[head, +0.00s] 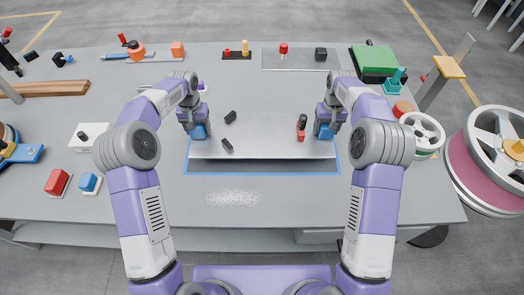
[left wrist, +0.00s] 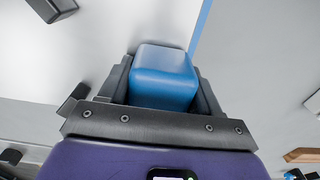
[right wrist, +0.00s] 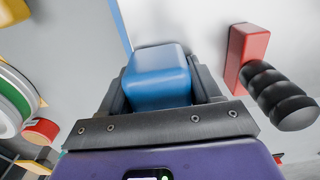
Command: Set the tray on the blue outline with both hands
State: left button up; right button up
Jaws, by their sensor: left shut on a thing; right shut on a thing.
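A light grey tray (head: 262,146) lies between my two grippers, inside or just above the blue outline (head: 262,173) on the bench. The outline shows beyond the tray's front edge and along its sides. I cannot tell whether the tray touches the bench. My left gripper (head: 199,132) is shut on the tray's left blue handle (left wrist: 165,75). My right gripper (head: 325,132) is shut on the right blue handle (right wrist: 158,75). Blue strips of the outline also show in the left wrist view (left wrist: 201,28) and the right wrist view (right wrist: 121,24). The tray's far edge is hard to make out.
Two dark pieces (head: 227,146) and a red block with a black grip (head: 301,135) are on the tray. A white switch box (head: 88,137) stands at left, a green block (head: 375,58) at back right, and wheels (head: 422,132) at right. The bench front is clear.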

pick_arm(q)
jog(key=shift+f+b, duration=0.3)
jog(key=shift+f, duration=0.3)
pick_arm(e)
jog(key=shift+f, duration=0.55)
pick_arm(q)
jog(key=shift+f, duration=0.15)
pick_arm(e)
jog(key=shift+f, duration=0.15)
